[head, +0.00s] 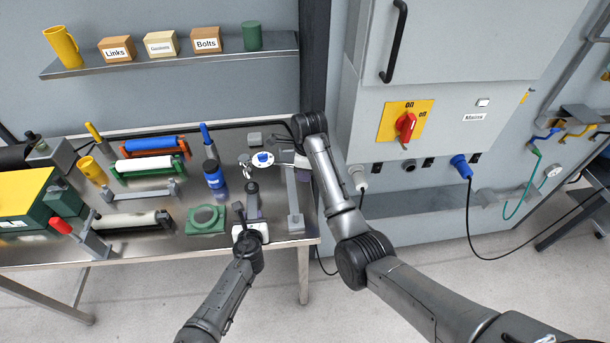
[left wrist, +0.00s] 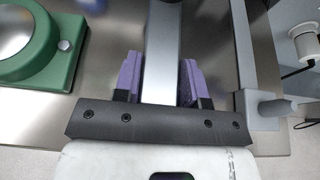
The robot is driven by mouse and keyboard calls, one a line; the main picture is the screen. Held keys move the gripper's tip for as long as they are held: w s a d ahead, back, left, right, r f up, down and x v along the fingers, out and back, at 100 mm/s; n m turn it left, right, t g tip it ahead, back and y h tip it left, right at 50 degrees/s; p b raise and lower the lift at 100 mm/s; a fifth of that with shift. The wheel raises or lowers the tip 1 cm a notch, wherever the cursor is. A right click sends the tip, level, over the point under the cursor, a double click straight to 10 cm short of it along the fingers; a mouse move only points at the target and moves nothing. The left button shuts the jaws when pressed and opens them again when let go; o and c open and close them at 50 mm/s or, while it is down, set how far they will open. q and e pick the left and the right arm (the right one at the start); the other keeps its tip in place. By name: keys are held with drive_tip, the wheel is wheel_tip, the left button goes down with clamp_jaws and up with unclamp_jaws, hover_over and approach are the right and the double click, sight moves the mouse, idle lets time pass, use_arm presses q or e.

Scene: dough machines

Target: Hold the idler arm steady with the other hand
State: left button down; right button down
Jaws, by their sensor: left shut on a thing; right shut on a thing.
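My left gripper (head: 252,212) stands over the front right of the steel table. In the left wrist view its two purple fingers (left wrist: 160,82) are shut on the sides of a grey metal bar, the idler arm (left wrist: 162,35). In the head view the idler arm's dark upper end (head: 252,188) shows just beyond the fingers. My right gripper (head: 288,153) is farther back, partly hidden by my own arm, beside a white disc with a blue centre (head: 262,159). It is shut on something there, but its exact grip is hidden.
A second grey bar with a foot (head: 295,222) stands close right of the left gripper. A green ring block (head: 206,218) and blue bottle (head: 213,175) are to its left. Rollers on stands (head: 150,168) fill the table's left. The mains cabinet (head: 440,120) rises at right.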

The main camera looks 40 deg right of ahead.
drive_tip(key=shift+r, duration=0.4)
use_arm(q)
drive_tip(key=c, duration=0.6)
unclamp_jaws()
drive_tip(key=shift+s+r, duration=0.1)
drive_tip(key=shift+s, duration=0.05)
drive_tip(key=v, duration=1.1)
drive_tip(key=shift+s+a, duration=0.25)
drive_tip(key=shift+s, duration=0.05)
drive_tip(key=shift+r, duration=0.1)
